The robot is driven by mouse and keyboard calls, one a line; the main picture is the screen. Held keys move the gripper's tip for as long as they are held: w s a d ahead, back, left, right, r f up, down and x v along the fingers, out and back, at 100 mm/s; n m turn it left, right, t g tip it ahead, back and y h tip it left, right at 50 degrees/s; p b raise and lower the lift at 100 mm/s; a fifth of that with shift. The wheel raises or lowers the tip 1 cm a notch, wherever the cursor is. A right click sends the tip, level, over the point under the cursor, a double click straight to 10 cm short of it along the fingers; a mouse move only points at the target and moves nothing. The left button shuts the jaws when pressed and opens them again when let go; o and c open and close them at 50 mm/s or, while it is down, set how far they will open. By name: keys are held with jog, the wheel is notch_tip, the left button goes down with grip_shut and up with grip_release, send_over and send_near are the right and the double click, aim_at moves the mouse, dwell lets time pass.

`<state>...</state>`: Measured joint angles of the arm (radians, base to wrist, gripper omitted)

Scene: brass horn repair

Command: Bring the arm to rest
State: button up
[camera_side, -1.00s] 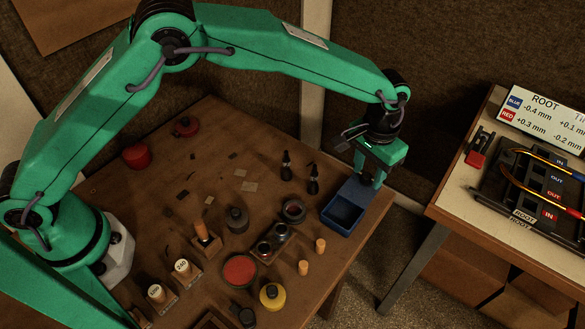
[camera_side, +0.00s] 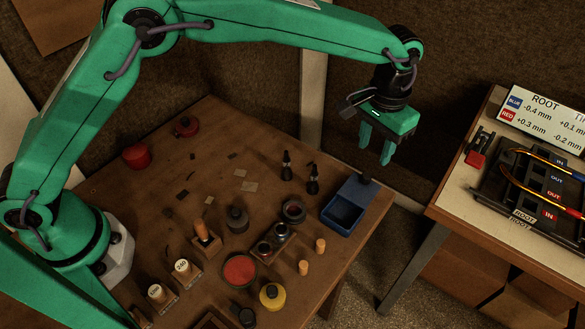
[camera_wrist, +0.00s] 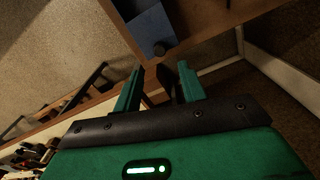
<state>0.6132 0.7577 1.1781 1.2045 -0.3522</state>
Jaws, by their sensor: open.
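My gripper (camera_side: 376,150) is the green two-fingered end of my arm. In the side view it hangs in the air above and behind the blue box, near the table's right corner. Its fingers are apart with nothing seen between them. In the wrist view the gripper (camera_wrist: 158,88) also shows two spread, empty fingers.
The wooden table (camera_side: 150,200) holds several bottles, jars, corks and a red-filled dish (camera_side: 239,270). Two dark bottles (camera_side: 313,180) stand left of the box. A second bench (camera_side: 455,195) at right carries a rack with cables and a ROOT sign (camera_side: 545,115). A gap separates the benches.

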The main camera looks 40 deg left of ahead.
jog(key=shift+r, duration=0.15)
jog(key=shift+a+r, duration=0.2)
jog(key=shift+a, duration=0.05)
jog(key=s+a+r+t, duration=0.1)
jog(key=s+a+r, duration=0.2)
jog(key=a+r, duration=0.3)
jog(key=s+a+r+n+t, duration=0.1)
jog(key=s+a+r, duration=0.1)
jog(key=a+r, duration=0.35)
jog(key=s+a+r+t, duration=0.1)
jog(key=s+a+r, duration=0.2)
jog(key=a, duration=0.6)
jog(key=s+a+f+n+t, duration=0.1)
jog(key=s+a, duration=0.5)
jog(key=s, duration=0.2)
jog(key=s+a+f+n+t, duration=0.1)
jog(key=s+a, duration=0.5)
jog(key=s, duration=0.3)
jog(key=shift+s+a+f+t, duration=0.15)
jog(key=shift+a+f+t, duration=0.1)
jog(key=shift+a+t, duration=0.05)
